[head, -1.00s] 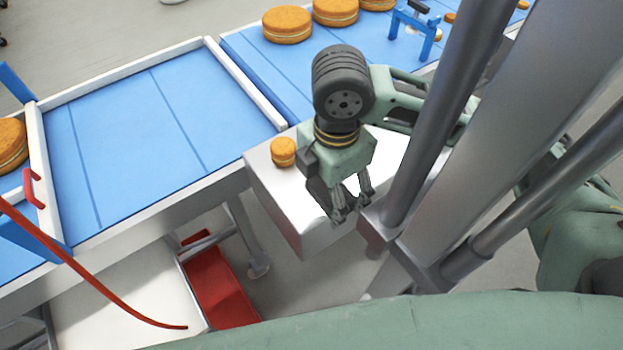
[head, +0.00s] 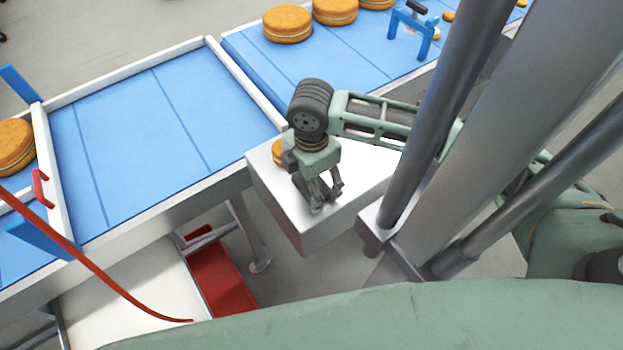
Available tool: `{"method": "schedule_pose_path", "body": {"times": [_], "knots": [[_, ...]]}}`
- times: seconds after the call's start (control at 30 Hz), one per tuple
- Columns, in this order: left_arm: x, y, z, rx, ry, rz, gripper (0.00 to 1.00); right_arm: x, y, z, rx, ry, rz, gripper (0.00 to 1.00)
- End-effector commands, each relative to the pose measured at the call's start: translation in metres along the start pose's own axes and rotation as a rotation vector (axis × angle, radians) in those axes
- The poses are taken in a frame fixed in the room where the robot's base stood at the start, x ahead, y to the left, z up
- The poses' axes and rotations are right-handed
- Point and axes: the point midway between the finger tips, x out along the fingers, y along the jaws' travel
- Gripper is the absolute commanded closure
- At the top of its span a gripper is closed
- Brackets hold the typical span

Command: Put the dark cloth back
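I see no dark cloth in the head view. My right gripper (head: 326,200) reaches in from the right and points down over the white box-shaped stand (head: 270,198). Its fingers look apart, with nothing visible between them. A small round filled biscuit (head: 278,152) sits on the stand's far left corner, partly hidden behind the gripper. My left gripper is not in view.
A blue conveyor (head: 130,130) with white rails lies to the left. Large filled rounds (head: 288,24) sit on the far belt near a small blue frame (head: 412,30). A red cable (head: 95,275) hangs at the left. A red bin (head: 222,282) stands below.

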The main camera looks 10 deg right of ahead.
Motion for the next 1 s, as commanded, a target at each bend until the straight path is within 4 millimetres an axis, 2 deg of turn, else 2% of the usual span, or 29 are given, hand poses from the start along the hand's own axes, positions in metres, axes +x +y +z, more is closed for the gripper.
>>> {"method": "schedule_pose_path", "body": {"times": [0.17, 0.2, 0.4, 0.77, 0.87, 1.0], "knots": [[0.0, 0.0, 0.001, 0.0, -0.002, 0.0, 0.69, 0.002, 0.0, 0.0, 0.0, 0.001, 0.0, 0.5], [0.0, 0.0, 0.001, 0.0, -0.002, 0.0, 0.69, 0.003, 0.0, 0.0, 0.0, 0.001, 0.0, 0.24], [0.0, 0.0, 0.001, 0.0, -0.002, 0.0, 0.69, 0.002, 0.0, 0.0, 0.0, 0.001, 0.0, 0.07], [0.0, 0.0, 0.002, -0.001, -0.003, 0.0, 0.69, 0.0, 0.0, 0.0, 0.0, 0.0, 0.001, 0.07], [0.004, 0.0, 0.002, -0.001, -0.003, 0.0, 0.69, -0.006, 0.001, 0.0, 0.001, 0.001, 0.004, 0.07], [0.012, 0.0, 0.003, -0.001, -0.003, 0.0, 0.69, -0.029, 0.002, 0.0, -0.001, 0.001, 0.007, 0.07]]}}
